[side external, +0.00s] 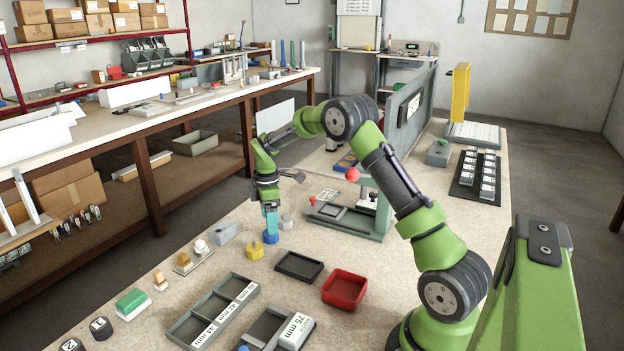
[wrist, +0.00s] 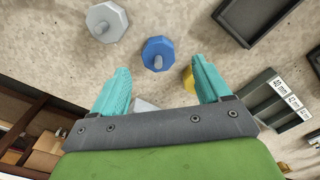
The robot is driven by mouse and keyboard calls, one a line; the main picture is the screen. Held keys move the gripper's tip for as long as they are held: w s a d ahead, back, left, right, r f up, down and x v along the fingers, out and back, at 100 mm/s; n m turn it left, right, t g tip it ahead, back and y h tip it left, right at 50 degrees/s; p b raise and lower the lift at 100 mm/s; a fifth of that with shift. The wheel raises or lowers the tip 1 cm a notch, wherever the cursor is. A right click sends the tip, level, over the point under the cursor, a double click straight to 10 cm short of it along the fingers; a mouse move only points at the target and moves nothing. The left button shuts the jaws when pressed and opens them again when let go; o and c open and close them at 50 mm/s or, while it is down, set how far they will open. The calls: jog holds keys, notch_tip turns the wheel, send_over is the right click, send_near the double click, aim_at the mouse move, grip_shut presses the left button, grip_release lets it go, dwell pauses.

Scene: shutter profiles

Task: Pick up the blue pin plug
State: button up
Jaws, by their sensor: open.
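The blue pin plug (side external: 271,238) stands on the bench directly below my gripper (side external: 270,226) in the side view. My gripper is open and empty. In the side view the fingers overlap the plug's top, so I cannot tell the exact height gap. A grey plug (side external: 286,222) stands close to its right. A yellow plug (side external: 254,250) stands to its lower left, partly hidden by a finger in the wrist view.
A dark shallow tray (side external: 299,266) and a red bin (side external: 344,289) lie nearby to the right. Labelled compartment trays (side external: 213,311) lie nearer the front. A green-grey press stand (side external: 370,222) is close behind. Small blocks line the left bench edge.

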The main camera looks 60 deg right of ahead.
notch_tip(320, 180, down, 4)
jog(key=shift+f, duration=0.1)
jog(key=c, duration=1.2)
jog(key=shift+o, duration=0.2)
jog(key=shift+r, duration=0.2)
